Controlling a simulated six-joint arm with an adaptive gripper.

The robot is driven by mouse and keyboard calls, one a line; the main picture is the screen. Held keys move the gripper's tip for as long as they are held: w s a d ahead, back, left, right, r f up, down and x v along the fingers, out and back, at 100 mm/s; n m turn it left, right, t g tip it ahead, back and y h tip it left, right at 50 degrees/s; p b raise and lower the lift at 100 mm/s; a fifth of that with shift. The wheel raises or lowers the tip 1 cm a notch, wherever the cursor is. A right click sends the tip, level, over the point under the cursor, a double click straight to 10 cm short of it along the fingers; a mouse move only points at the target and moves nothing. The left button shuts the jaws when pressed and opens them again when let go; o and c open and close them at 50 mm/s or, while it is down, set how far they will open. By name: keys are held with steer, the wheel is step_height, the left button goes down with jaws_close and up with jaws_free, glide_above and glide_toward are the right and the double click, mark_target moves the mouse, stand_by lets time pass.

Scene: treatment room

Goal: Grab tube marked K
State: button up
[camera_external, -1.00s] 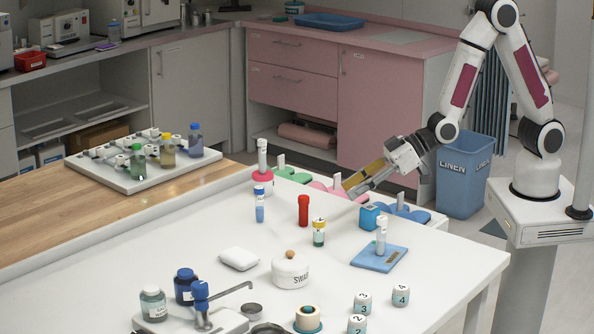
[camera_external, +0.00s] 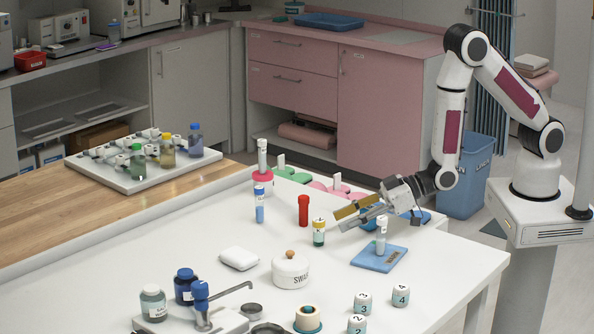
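Several small tubes stand on the white table, and I cannot read which one bears the K. They are a blue tube (camera_external: 259,206), a red tube (camera_external: 303,211), a yellow-capped vial (camera_external: 319,234), a pale tube (camera_external: 381,238) upright on a blue base (camera_external: 388,259), and a white-capped tube (camera_external: 263,157) in a red holder (camera_external: 263,177). My gripper (camera_external: 338,220) is tilted low over the table, its fingers apart with nothing seen between them. The tips point left, just right of and above the yellow-capped vial, with the pale tube in front of the gripper.
A green holder (camera_external: 292,174) and pink holder (camera_external: 338,191) line the back edge. My gripper partly covers a blue block (camera_external: 367,222).

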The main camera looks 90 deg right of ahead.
mark_target(320, 232)
steer(key=shift+x, duration=1.3)
steer(key=shift+w+a, duration=0.1)
steer(key=shift+a+x, duration=0.15)
steer(key=shift+x, duration=1.1)
steer(key=shift+a+x, duration=0.15)
steer(key=shift+x, duration=1.1)
jaws_close()
